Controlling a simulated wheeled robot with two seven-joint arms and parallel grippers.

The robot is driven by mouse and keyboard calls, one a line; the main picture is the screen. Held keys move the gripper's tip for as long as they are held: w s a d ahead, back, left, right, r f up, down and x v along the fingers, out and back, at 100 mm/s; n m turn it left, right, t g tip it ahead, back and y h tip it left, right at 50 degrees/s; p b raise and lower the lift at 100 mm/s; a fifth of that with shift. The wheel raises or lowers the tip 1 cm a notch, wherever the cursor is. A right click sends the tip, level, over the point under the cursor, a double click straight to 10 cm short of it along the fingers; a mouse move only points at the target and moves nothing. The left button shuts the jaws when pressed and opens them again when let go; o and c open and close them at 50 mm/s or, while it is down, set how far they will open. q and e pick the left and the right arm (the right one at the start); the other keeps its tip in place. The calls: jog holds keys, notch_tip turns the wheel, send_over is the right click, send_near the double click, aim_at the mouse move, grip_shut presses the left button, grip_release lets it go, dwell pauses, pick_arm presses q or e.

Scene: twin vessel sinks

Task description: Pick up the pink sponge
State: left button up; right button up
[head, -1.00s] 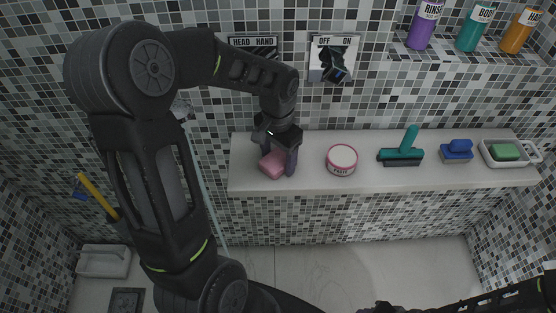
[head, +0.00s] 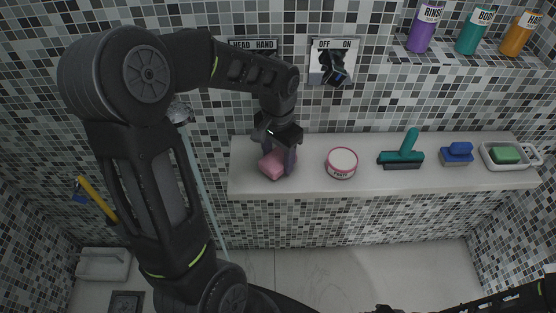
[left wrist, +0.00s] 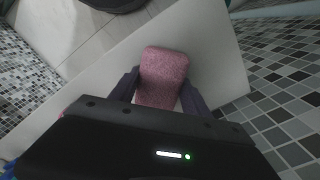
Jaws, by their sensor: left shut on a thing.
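The pink sponge (head: 272,164) is at the left end of the white ledge in the head view. It also shows in the left wrist view (left wrist: 162,76), lying lengthwise between the two fingers. My left gripper (head: 279,158) reaches down over the sponge and is shut on it, one finger on each side. In the left wrist view my left gripper (left wrist: 162,92) has its fingers against the sponge's sides. I cannot tell whether the sponge is clear of the ledge. In the head view, part of an arm shows at the lower right, but my right gripper's jaws cannot be made out.
The white ledge (head: 300,184) also holds a round paste tub (head: 342,162), a teal squeegee (head: 403,152), a blue brush (head: 457,152) and a green soap (head: 505,154) in a white dish. Bottles stand on a shelf at upper right. A control plate (head: 333,60) is on the wall behind.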

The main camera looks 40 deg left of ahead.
aim_at(278, 157)
pick_arm(q)
notch_tip(278, 157, up, 9)
jog(key=shift+f+b, duration=0.1)
jog(key=shift+b, duration=0.2)
dwell(0.4)
